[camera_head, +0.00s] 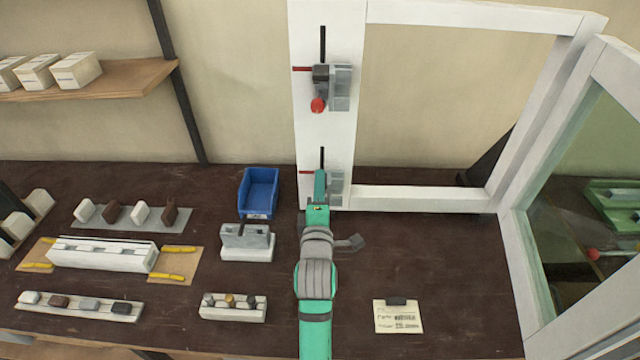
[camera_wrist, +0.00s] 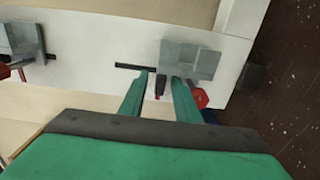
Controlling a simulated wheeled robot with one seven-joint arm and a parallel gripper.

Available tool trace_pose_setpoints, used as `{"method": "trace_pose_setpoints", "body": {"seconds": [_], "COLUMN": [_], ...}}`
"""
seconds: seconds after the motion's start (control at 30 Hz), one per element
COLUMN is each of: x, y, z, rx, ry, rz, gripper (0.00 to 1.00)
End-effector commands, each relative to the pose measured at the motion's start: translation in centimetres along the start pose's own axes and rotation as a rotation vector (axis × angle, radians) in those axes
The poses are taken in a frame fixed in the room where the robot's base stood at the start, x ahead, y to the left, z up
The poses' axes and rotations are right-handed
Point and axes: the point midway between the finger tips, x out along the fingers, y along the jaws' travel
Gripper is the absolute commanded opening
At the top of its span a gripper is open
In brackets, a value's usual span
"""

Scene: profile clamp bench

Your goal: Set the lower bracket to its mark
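The lower bracket (camera_head: 337,190) is a grey block on the white frame's upright, partly hidden behind my gripper (camera_head: 320,187) in the head view. In the wrist view the lower bracket (camera_wrist: 190,60) lies just beyond my fingertips. My gripper (camera_wrist: 160,82) is open; its two green fingers stand apart, with a small dark piece and a red strip (camera_wrist: 159,97) between them. I cannot tell whether they touch it. A red knob (camera_wrist: 200,98) shows beside the right finger. A red line (camera_head: 305,172) lies left of the lower bracket; its alignment is unclear.
An upper bracket (camera_head: 340,88) with a red knob (camera_head: 318,105) sits higher on the upright (camera_head: 308,130). A blue bin (camera_head: 259,188) and a grey clamp block (camera_head: 247,240) stand to the left. A glazed frame (camera_head: 515,250) stands at right. A label card (camera_head: 398,318) lies on the bench.

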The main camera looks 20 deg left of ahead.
Motion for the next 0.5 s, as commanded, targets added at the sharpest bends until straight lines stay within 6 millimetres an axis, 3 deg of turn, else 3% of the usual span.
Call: {"method": "trace_pose_setpoints", "body": {"seconds": [0.43,0.47,0.5], "x": [1.15,1.15,1.14], "y": [-0.02,-0.02,-0.02], "z": [-0.01,-0.01,-0.01], "rx": [0.0,0.0,0.0], "ry": [0.0,0.0,0.0], "rz": [0.0,0.0,0.0], "gripper": [0.3,0.27,0.18]}}
